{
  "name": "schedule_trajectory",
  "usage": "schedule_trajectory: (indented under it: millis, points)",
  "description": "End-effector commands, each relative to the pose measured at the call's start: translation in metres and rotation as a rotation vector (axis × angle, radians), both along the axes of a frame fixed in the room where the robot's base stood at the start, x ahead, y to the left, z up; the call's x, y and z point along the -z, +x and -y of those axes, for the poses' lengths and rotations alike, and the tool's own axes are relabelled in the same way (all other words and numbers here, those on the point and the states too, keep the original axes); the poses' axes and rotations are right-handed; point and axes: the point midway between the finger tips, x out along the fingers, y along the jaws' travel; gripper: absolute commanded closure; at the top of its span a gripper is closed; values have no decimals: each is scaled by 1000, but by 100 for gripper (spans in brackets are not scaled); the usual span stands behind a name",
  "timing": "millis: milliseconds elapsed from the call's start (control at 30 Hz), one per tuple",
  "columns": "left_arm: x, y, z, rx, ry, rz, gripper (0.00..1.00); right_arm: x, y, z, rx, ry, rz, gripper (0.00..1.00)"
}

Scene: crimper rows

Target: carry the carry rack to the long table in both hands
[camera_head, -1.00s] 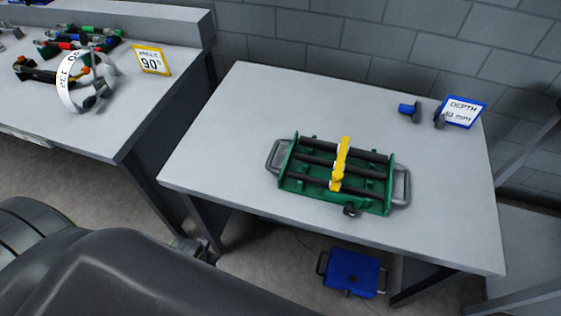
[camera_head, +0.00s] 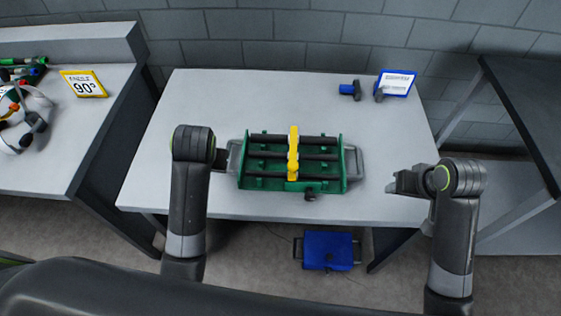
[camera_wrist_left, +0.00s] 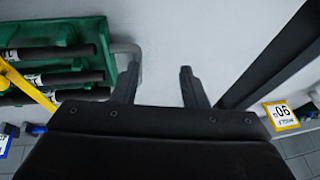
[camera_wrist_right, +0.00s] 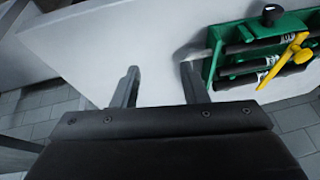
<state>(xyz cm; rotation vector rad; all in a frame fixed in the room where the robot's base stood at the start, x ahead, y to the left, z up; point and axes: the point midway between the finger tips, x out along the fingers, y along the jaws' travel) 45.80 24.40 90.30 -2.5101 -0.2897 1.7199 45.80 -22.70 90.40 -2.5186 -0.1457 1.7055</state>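The carry rack (camera_head: 334,180) is a green tray with dark bars across it, a yellow piece over its middle and a grey handle at each end. It sits flat on the grey table in front of me. My left gripper (camera_head: 224,159) is open and empty beside the left handle (camera_head: 236,158); in the left wrist view (camera_wrist_left: 158,82) one finger overlaps the grey handle, and contact cannot be told. My right gripper (camera_head: 394,184) is open and empty, apart from the right handle (camera_head: 353,163), near the table's right side. The rack also shows in the right wrist view (camera_wrist_right: 214,72).
Another grey table (camera_head: 60,140) stands at the left with a yellow-framed 90° sign (camera_head: 84,84) and tools. A blue-framed sign (camera_head: 396,83) and a blue-and-black tool (camera_head: 350,90) are at the back right. A blue case (camera_head: 328,250) lies on the floor below.

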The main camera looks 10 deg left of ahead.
Motion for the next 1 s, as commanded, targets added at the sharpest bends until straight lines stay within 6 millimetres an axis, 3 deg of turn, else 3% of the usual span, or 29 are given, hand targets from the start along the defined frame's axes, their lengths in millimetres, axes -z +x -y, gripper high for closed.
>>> schedule_trajectory:
  millis: [33, 200, 400, 767, 1000]
  points:
    - [-14, 19, 11, 7, 0, 9, 60, -14, 19, -8, -15, 15, 9, 60]
    - [-45, 54, 35, 18, 12, 11, 60, -44, 54, -26, -48, 50, 9, 60]
    - [-60, 67, 45, 21, 20, 11, 60, -59, 68, -34, -63, 63, 7, 60]
    - [-58, 68, 45, 21, 22, 10, 60, -57, 68, -35, -64, 64, 6, 60]
    - [-31, 77, 38, 21, 23, 7, 60, -30, 78, -42, -64, 66, 2, 60]
